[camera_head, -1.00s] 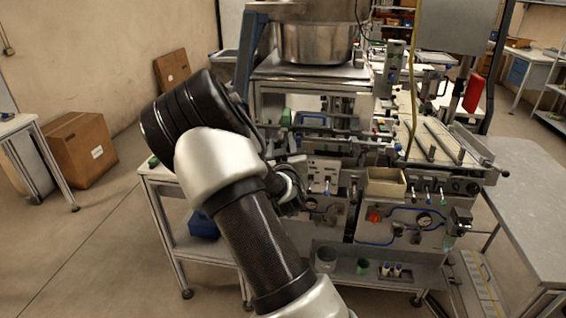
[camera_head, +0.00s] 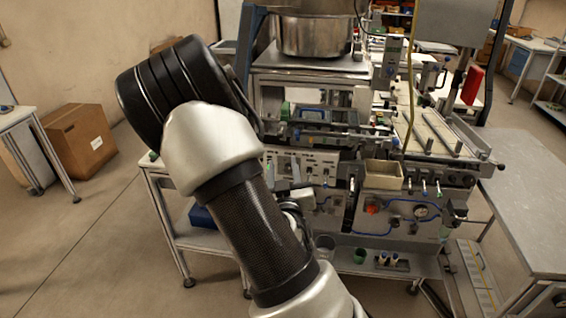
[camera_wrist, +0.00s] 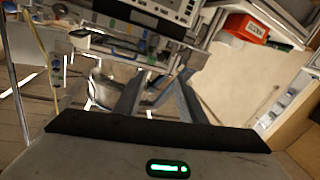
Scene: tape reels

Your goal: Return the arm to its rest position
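My arm (camera_head: 255,225) rises from the bottom of the head view, bends at a black elbow joint at the upper left and folds down behind itself. My gripper is mostly hidden behind the forearm in the head view; only part of the wrist area shows beside it. In the wrist view my gripper (camera_wrist: 160,98) shows as a grey body with a green light and two dark fingers standing apart. Nothing is seen between the fingers except the background. The fingertips look clear of the machine, though the exact distance is hard to tell.
A machine bench (camera_head: 400,215) with knobs, hoses and a metal bowl (camera_head: 314,36) stands just beyond my arm. A small tray (camera_head: 383,174) sits on its front. A grey table (camera_head: 530,190) is at right. A cardboard box (camera_head: 80,140) stands at left, with open floor before it.

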